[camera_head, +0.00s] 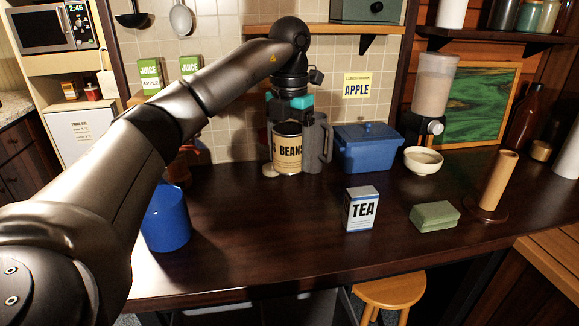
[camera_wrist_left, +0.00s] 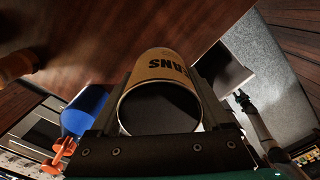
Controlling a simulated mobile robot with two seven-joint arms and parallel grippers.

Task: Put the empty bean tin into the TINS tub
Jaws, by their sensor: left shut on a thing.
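The bean tin (camera_head: 288,155) has a tan label reading BEANS. My left gripper (camera_head: 291,117) is shut on it from above, at the back of the counter. The tin stands about upright; I cannot tell whether it touches the counter. In the left wrist view the tin (camera_wrist_left: 165,68) lies between the fingers (camera_wrist_left: 165,102), its open mouth facing the camera and its inside dark. A dark claw on a metal arm in that view looks like my right gripper (camera_wrist_left: 242,99), too small to read. I see no TINS label; pale bin-like shapes show below the counter's front edge.
A grey jug (camera_head: 319,145) stands close right of the tin. A blue lidded box (camera_head: 367,150), cream bowl (camera_head: 423,161), tea box (camera_head: 361,210), green block (camera_head: 435,217) and blue container (camera_head: 166,218) stand around. The middle front counter (camera_head: 270,235) is clear. A stool (camera_head: 390,290) stands below.

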